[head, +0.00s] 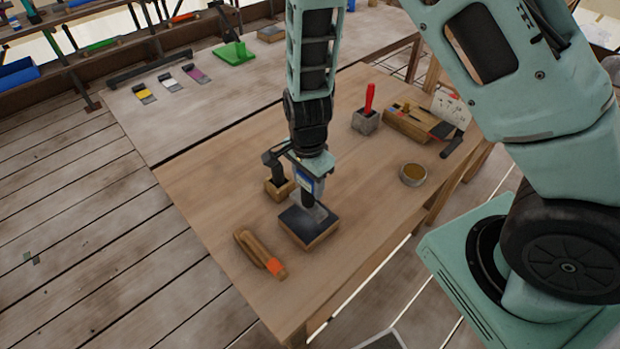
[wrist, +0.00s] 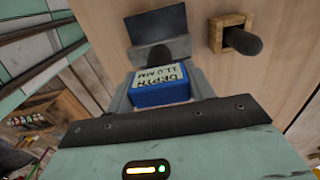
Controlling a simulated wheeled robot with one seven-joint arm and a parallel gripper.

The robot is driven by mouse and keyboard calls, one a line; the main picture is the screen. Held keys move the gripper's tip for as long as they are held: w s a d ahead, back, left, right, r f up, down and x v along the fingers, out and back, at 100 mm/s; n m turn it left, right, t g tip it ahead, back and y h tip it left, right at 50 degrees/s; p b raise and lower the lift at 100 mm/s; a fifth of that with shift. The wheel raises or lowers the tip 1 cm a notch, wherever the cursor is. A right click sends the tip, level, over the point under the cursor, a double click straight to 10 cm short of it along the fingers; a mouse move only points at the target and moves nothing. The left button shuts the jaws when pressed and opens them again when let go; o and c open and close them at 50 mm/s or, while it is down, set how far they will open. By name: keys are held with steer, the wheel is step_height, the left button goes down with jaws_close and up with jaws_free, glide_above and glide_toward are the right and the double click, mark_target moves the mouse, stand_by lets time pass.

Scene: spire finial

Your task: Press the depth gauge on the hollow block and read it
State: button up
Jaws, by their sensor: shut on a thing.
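My gripper (head: 308,165) is shut on the blue depth gauge (head: 308,186) and holds it upright over a wooden block with a dark top (head: 308,229), probably the hollow block. The gauge's grey lower end meets the block's top in the head view; whether it presses there I cannot tell. In the wrist view the gauge (wrist: 160,90) has a pale label seen upside down, which appears to read "DEPTH 11.0 MM". The dark-topped block (wrist: 160,31) shows beyond it, partly hidden by the gauge's dark shaft. Any opening in the block is hidden.
Close behind the block is a small wooden holder with a dark peg (head: 277,186). A wooden tool with an orange end (head: 262,254) lies at front left. A round dish (head: 413,175), a red-handled tool (head: 369,99) and a wooden tray (head: 408,126) are to the right.

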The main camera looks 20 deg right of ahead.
mark_target(308, 192)
steer(key=shift+f, duration=0.1)
stand_by(0.4)
steer(key=shift+f+b, duration=1.7)
steer(key=shift+f, duration=0.5)
steer(key=o, duration=1.2)
steer(key=shift+c, duration=0.2)
steer(key=shift+r, duration=0.1)
step_height(308, 192, up, 17)
steer(key=shift+b, duration=0.35)
